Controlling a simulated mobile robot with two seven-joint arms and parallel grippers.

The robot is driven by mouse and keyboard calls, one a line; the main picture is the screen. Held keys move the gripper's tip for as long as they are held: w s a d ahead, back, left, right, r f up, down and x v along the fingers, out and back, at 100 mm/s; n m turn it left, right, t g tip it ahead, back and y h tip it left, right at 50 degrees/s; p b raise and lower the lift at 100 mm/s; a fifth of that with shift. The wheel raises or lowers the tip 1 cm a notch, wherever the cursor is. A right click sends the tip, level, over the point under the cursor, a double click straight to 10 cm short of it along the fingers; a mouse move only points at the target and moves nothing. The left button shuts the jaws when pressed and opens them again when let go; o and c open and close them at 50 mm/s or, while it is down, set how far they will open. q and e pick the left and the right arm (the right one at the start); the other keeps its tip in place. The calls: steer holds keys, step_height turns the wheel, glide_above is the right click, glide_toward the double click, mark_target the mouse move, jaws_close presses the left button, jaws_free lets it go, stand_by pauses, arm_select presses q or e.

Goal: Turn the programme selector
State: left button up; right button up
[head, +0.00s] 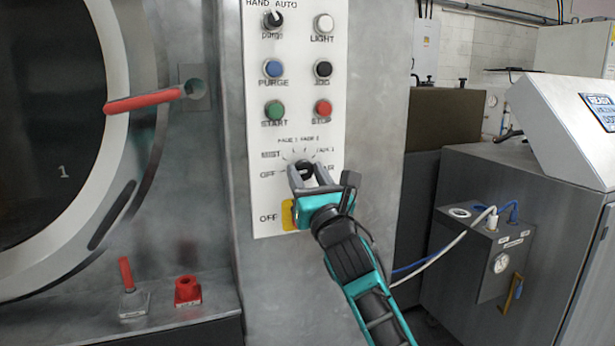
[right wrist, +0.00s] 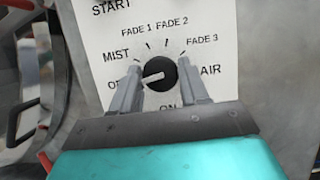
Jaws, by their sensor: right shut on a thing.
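The programme selector is a round black knob (right wrist: 159,74) with a white pointer line, on a white control panel (head: 257,217). In the right wrist view its line points left and slightly down, towards the partly hidden OFF label. MIST, FADE 1, FADE 2, FADE 3 and AIR are printed around it. My right gripper (head: 306,170) reaches the panel from the lower right. In the right wrist view its two grey fingers (right wrist: 160,68) stand either side of the knob and are shut on it. In the head view the fingers mostly hide the knob. My left gripper is not in view.
Above the selector are green START (head: 275,111), red STOP (head: 323,109), blue and black buttons. A yellow part (head: 288,215) shows behind my gripper. A red door handle (head: 145,101) sticks out at left. A grey cabinet (head: 470,190) stands at right.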

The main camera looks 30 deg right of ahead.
steer(key=c, duration=0.3)
